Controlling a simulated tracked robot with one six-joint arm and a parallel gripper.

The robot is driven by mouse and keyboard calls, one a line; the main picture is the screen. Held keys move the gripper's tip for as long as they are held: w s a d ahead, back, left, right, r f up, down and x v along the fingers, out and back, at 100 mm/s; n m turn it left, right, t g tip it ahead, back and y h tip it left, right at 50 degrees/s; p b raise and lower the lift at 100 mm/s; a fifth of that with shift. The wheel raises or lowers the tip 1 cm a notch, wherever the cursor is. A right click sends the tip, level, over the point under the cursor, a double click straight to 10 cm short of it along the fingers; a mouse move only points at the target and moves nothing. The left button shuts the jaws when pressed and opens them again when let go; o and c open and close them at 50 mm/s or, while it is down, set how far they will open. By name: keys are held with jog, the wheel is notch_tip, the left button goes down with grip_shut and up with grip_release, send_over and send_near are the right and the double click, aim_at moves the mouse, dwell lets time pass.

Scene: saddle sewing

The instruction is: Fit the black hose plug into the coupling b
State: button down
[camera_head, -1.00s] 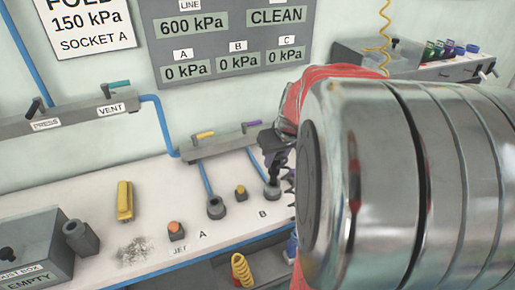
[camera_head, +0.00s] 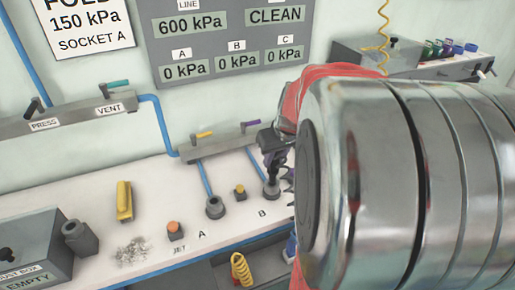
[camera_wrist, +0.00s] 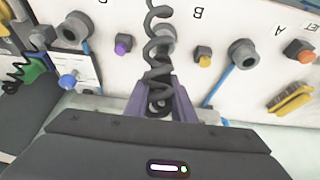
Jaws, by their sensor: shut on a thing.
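My gripper (camera_head: 274,158) is over coupling b (camera_head: 271,191), in the middle of the head view. It is shut on the black hose plug (camera_head: 272,178), which points down at the coupling's mouth. In the wrist view the purple fingers of my gripper (camera_wrist: 161,104) close around the plug, and its black coiled hose (camera_wrist: 158,48) hides most of it. Coupling b (camera_wrist: 166,36) shows partly behind the coil. The plug's tip looks at or in the coupling; I cannot tell how deep it sits.
Coupling A (camera_head: 215,207) and a yellow button (camera_head: 240,191) stand left of coupling b. An orange JET button (camera_head: 175,230), a yellow block (camera_head: 124,201) and a dust box (camera_head: 35,250) are further left. A valve rail (camera_head: 220,145) runs behind. My arm covers the right side.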

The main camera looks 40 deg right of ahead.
aim_at(273, 168)
jog(key=shift+f, duration=2.2)
dwell(1.0)
jog(key=c, duration=1.4)
grip_release()
jog(key=shift+c, duration=0.2)
jog(key=shift+r, duration=0.1)
jog(key=v, duration=1.3)
jog(key=shift+r, duration=0.2)
jog(key=shift+a, duration=0.15)
